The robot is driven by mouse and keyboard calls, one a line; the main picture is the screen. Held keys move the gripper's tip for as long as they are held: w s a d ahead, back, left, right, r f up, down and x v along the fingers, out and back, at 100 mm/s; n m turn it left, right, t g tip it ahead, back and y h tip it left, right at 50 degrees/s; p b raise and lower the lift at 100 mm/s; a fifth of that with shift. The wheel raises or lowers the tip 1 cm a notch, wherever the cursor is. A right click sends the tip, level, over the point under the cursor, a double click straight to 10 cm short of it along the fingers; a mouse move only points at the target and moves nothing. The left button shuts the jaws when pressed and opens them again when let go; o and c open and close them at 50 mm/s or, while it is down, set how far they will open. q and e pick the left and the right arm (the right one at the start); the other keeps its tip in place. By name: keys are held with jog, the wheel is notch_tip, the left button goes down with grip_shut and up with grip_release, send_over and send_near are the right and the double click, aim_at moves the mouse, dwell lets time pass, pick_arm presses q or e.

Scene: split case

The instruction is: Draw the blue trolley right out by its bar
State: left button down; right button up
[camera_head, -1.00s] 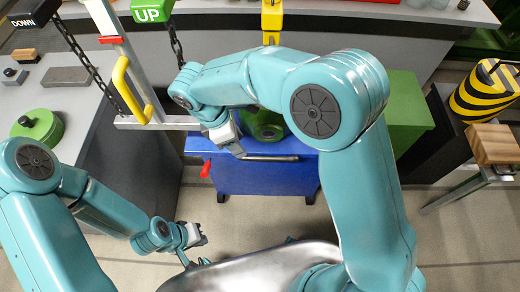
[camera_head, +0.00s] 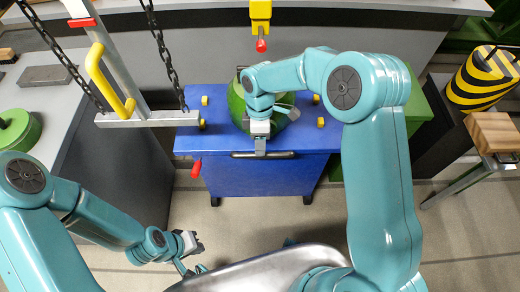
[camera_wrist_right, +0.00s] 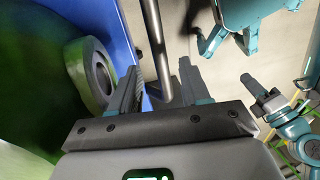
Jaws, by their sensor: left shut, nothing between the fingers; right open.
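The blue trolley (camera_head: 260,181) stands on the floor in front of the grey bench, with a round green casing (camera_head: 238,105) on its top. Its dark bar (camera_head: 282,155) runs along the front upper edge. My right gripper (camera_head: 260,153) is open over the middle of the bar, pointing down. In the right wrist view the bar (camera_wrist_right: 156,40) runs between the two open fingers, apart from them as far as I can see. My left gripper (camera_head: 195,243) is shut and empty, low over the floor at front left.
A steel frame with a yellow handle (camera_head: 105,80) and hanging chains (camera_head: 165,60) is at the trolley's left. A red knob (camera_head: 196,169) sticks out at its left side. A green cabinet (camera_head: 412,110) is close at its right. The floor in front is mostly clear.

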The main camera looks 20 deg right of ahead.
jog(key=shift+s+a+f, duration=0.1)
jog(key=shift+s+f, duration=0.1)
jog(key=shift+f, duration=0.75)
jog(key=shift+s+f, duration=0.15)
jog(key=shift+f, duration=0.75)
grip_shut()
jog(key=shift+s, duration=0.1)
